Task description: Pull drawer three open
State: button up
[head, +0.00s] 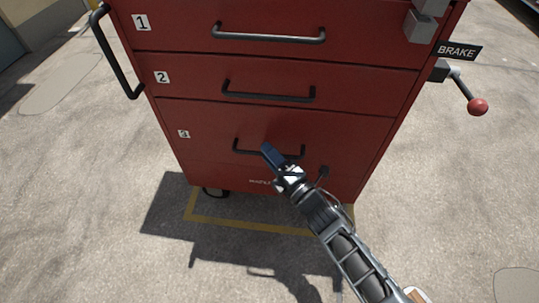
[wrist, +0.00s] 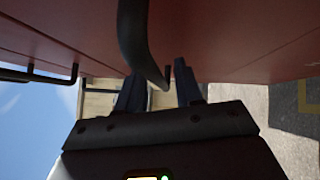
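Drawer three (head: 335,140) is the lowest red drawer front, with a small number label at its left; it looks flush with the cabinet. Its black bar handle (head: 240,147) runs across the middle, partly hidden by my gripper (head: 270,153). In the wrist view the dark handle (wrist: 138,45) comes down between the two fingers of my gripper (wrist: 158,85). The fingers stand apart with gaps beside the bar, so the gripper is open around the handle. Whether one finger touches it I cannot tell.
Drawer two (head: 370,90) and drawer one (head: 365,45) above look shut, each with a black handle. A side bar (head: 118,55) is at the cabinet's left. A brake lever with a red knob (head: 478,107) sticks out at right. The concrete in front is clear.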

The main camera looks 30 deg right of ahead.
jog(key=shift+w, duration=0.25)
grip_shut()
dwell(0.5)
